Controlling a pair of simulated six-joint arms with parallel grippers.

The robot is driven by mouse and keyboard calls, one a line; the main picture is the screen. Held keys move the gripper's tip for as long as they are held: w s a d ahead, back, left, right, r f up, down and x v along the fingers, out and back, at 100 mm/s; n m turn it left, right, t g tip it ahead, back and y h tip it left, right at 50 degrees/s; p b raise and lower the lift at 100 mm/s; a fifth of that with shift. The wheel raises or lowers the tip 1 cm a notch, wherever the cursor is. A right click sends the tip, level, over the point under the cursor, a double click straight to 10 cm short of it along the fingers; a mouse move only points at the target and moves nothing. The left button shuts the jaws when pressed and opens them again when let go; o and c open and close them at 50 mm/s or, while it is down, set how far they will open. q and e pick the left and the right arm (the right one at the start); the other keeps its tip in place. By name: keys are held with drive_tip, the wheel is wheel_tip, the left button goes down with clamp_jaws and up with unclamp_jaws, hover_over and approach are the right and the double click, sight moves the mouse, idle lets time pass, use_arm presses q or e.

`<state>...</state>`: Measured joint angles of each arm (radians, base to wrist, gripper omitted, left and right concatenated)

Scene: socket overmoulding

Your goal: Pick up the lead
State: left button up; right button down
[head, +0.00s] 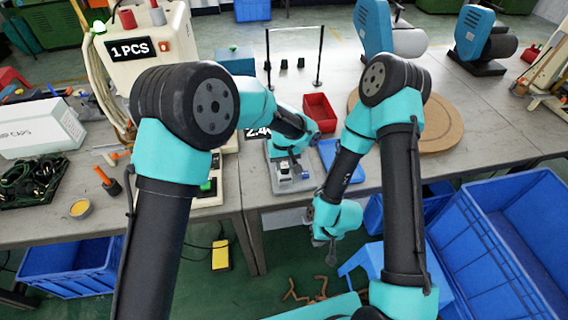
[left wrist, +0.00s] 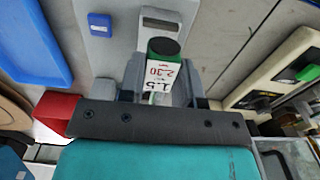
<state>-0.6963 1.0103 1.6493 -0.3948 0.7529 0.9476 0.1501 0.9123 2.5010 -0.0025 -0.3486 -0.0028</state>
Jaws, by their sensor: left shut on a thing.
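A dark round part with a green rim (left wrist: 163,47) shows just beyond the tag. The gripper is shut on what I take to be the lead; its body is mostly hidden by the jaws. My right gripper (head: 326,236) hangs low in front of the table edge; its jaws are too small to read.
A blue tray (head: 342,166) and a red bin (head: 320,112) are near the station. Large blue crates (head: 515,235) stand at the lower right. Bare tabletop shows at the right (head: 500,110).

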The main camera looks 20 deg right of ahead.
use_arm(q)
drive_tip(key=s+a+r, duration=0.1)
drive_tip(key=s+a, duration=0.3)
drive_tip(key=s, duration=1)
drive_tip(key=shift+r, duration=0.2)
